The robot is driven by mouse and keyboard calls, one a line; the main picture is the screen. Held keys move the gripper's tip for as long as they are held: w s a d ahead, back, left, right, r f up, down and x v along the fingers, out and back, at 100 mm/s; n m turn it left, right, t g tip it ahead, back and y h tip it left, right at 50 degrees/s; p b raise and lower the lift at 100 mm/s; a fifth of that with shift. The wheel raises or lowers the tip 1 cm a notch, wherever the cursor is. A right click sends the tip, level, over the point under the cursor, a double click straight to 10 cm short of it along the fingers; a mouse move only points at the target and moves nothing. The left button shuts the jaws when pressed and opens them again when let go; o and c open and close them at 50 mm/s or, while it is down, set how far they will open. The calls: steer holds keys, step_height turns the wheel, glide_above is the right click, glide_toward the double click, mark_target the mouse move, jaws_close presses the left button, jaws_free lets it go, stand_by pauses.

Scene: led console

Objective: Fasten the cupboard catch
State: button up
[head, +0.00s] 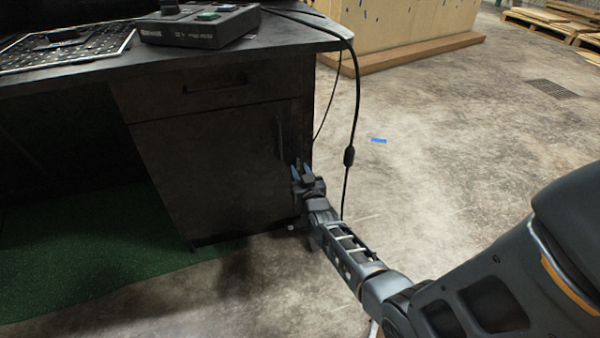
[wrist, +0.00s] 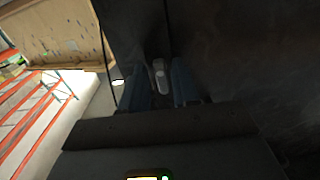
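The dark cupboard door (head: 215,165) sits flush under the desk, with a drawer above it and a vertical handle (head: 279,135) near its right edge. My gripper (head: 302,170) is at the door's right edge, below the handle, its two blue-grey fingers apart. In the wrist view a small grey catch piece (wrist: 160,76) shows between the fingertips of my gripper (wrist: 160,88). I see no clear grip on it; whether a finger touches it cannot be told. In the head view the catch is hidden by my gripper.
A black cable (head: 356,100) hangs from the desk top (head: 270,38) to the right of the cupboard, close to my gripper. A control box (head: 200,25) stands on the desk. Green matting (head: 80,250) lies at left. Concrete floor (head: 450,130) at right is mostly clear.

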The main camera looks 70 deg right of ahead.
jaws_close()
steer(key=shift+n, duration=0.4)
steer(key=n, duration=0.2)
steer(key=shift+a+n, duration=0.1)
steer(key=shift+n, duration=0.3)
steer(key=n+p, duration=0.1)
steer(key=n, duration=0.2)
steer(key=shift+n, duration=0.4)
steer(key=n, duration=0.5)
steer(key=shift+p, duration=0.35)
steer(key=n, duration=0.5)
steer(key=shift+p, duration=0.35)
steer(key=shift+n, duration=0.5)
